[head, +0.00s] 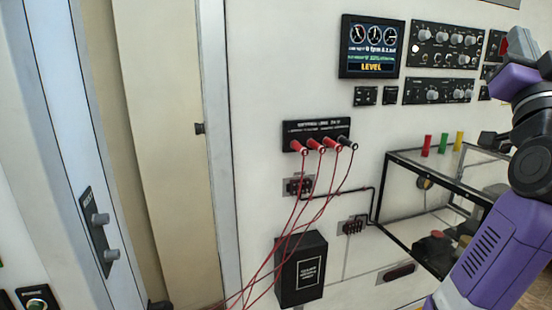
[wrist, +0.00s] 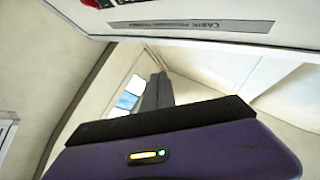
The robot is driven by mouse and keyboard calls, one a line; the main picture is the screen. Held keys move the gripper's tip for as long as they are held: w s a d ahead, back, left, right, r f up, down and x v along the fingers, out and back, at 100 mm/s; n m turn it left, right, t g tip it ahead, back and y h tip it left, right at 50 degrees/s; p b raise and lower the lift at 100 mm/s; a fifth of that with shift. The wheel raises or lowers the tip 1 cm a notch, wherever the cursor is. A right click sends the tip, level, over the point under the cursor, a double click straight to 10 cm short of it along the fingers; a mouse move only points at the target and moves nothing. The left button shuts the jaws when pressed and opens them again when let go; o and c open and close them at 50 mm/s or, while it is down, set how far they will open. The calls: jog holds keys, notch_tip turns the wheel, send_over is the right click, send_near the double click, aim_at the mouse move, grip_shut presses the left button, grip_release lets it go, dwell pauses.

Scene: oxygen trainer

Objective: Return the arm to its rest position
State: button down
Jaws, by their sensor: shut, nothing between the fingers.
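My gripper (wrist: 157,82) shows in the wrist view beyond its purple housing and black bar. Its grey fingers are together, with nothing seen between them. In the head view my purple and black arm (head: 490,255) rises along the right edge, bent at a dark joint. Its upper part stands in front of the right side of the panel wall. I cannot make out the fingertips in the head view.
A display (head: 371,47) and knob panels (head: 446,46) are on the pale wall. Red leads hang from a socket strip (head: 317,127) past a black box (head: 301,270). A glass-topped black-framed case (head: 400,165) stands close to my arm. A labelled panel edge (wrist: 190,25) crosses the top of the wrist view.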

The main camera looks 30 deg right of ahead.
jog(key=w+a+f+n+t+y+b, duration=0.15)
jog(key=a+f+n+y, duration=0.25)
jog(key=a+f, duration=0.5)
jog(key=w+a+f+n+t+y+p, duration=0.1)
jog(key=w+a+f+n+t+y, duration=0.25)
jog(key=f, duration=0.95)
jog(key=a+f+n+t+y+b, duration=0.1)
jog(key=a+f+n+t+y, duration=0.3)
jog(key=a+f, duration=0.6)
jog(key=s+a+f+n+g+y, duration=0.1)
jog(key=s+a+f+g+y, duration=0.2)
jog(key=s+a+f, duration=0.2)
jog(key=s+a+f+g+y+b, duration=0.1)
jog(key=s+a+f+g+y, duration=0.2)
jog(key=s+a+f, duration=0.3)
jog(key=s+a+f+n+g+y, duration=0.1)
jog(key=s+a+f+g+y, duration=0.2)
jog(key=s+f, duration=0.8)
notch_tip(320, 180, down, 4)
jog(key=a, duration=0.2)
jog(key=shift+s+a+f+n+y+b, duration=0.15)
jog(key=shift+a+n+y+b, duration=0.2)
jog(key=shift+a+b, duration=0.05)
